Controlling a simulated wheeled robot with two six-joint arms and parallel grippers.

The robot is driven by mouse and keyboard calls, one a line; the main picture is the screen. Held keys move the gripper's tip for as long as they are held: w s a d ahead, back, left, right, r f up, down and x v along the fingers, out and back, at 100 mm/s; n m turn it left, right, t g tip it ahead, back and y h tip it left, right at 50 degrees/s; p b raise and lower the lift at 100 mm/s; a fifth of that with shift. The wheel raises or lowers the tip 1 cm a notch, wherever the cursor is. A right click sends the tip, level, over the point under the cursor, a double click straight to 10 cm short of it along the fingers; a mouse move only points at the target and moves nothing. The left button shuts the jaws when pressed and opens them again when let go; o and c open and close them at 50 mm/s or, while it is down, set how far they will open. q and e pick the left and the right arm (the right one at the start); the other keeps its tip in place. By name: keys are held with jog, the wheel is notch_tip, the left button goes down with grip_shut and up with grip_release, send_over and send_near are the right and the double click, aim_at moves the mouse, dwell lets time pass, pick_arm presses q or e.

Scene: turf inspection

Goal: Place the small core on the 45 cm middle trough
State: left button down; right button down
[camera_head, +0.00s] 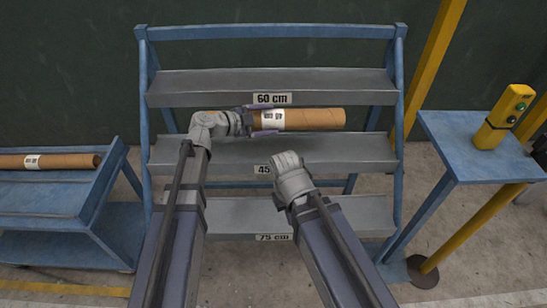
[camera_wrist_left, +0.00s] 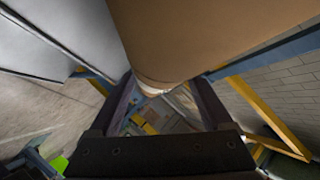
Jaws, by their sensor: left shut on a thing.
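My left gripper (camera_head: 262,120) is shut on a brown cardboard core (camera_head: 315,119) with a white label, held level just behind and above the middle trough (camera_head: 350,150). The core also fills the top of the left wrist view (camera_wrist_left: 200,40), between the two dark fingers. I cannot tell whether it touches the trough. The "45" sign (camera_head: 263,169) on the trough is partly covered by my right wrist. My right gripper (camera_head: 286,162) is in front of the trough's lower edge; its fingers are hidden.
The blue rack also has a top trough (camera_head: 200,88) marked 60 cm and a bottom trough (camera_head: 350,215) marked 75 cm. Another brown core (camera_head: 70,161) lies on a blue cart at left. A blue stand (camera_head: 455,125) with a yellow button box (camera_head: 503,118) is at right.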

pick_arm(q)
jog(key=b, duration=1)
send_over(268, 154)
notch_tip(268, 154, down, 10)
jog(key=shift+w+f, duration=0.1)
jog(key=shift+w, duration=0.05)
grip_release()
jog(key=shift+r, duration=0.2)
jog(key=p+v, duration=0.4)
jog(key=v, duration=0.8)
